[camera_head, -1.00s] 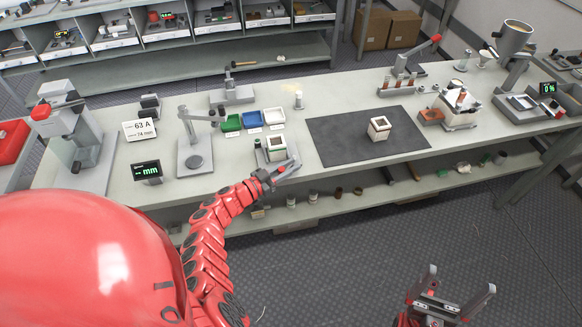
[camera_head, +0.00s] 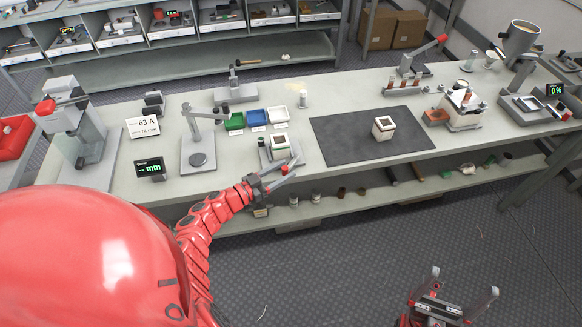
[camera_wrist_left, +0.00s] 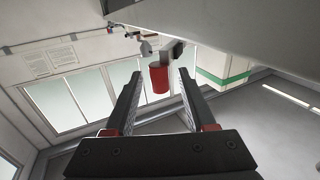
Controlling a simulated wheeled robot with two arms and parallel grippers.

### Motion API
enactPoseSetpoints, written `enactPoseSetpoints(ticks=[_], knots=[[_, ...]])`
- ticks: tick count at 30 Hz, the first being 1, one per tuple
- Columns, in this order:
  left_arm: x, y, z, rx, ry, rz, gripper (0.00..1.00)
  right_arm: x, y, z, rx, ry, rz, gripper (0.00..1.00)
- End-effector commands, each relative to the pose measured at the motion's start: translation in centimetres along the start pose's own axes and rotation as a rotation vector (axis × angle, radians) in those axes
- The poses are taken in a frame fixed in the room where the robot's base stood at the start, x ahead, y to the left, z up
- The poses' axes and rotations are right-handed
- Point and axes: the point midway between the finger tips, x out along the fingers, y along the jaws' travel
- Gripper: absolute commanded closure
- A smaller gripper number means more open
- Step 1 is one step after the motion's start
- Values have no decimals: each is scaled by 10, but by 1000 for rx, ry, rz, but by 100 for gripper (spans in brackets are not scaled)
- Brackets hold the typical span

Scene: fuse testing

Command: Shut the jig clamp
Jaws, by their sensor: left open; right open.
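The jig (camera_head: 265,158) stands at the front edge of the bench and holds a pale square block with a dark opening (camera_head: 280,142). A small red handle (camera_head: 284,169), apparently the clamp's, shows at its front by my left gripper (camera_head: 287,173). That gripper is open, its fingers pointing right at the bench edge. In the left wrist view the red cylindrical handle (camera_wrist_left: 159,79) appears between the open fingers, just beyond their tips, joined to a grey bracket. I cannot tell whether they touch it. My right gripper (camera_head: 465,282) is open and empty over the floor, lower right.
Green, blue and white trays (camera_head: 257,118) stand behind the jig. A weighing stand (camera_head: 198,140) is to its left. A dark mat (camera_head: 345,148) with another pale block (camera_head: 383,128) lies to the right. A red-handled lever device (camera_head: 412,65) stands further back.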

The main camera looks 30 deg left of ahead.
Motion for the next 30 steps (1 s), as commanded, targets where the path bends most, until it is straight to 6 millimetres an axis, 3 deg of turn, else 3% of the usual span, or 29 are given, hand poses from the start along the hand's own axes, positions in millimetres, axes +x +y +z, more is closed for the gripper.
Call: enactPoseSetpoints(ticks=[9, 15, 21, 28, 30], knots=[[-82, 2, 7, -3, -7, -1, 45, -21, -1, 4, 0, 0, 0, 0], [-119, 0, 5, -3, -6, -4, 45, -27, -1, 4, 0, 0, 0, 0], [-132, 0, 2, -3, -3, -2, 45, -29, -1, 5, 0, 0, 0, 0], [-132, 1, 1, -2, -2, -1, 45, -29, -1, 5, 0, 0, 0, 0], [-132, 1, 1, -2, 0, 0, 54, -29, -1, 5, 0, 0, 0, 0]])
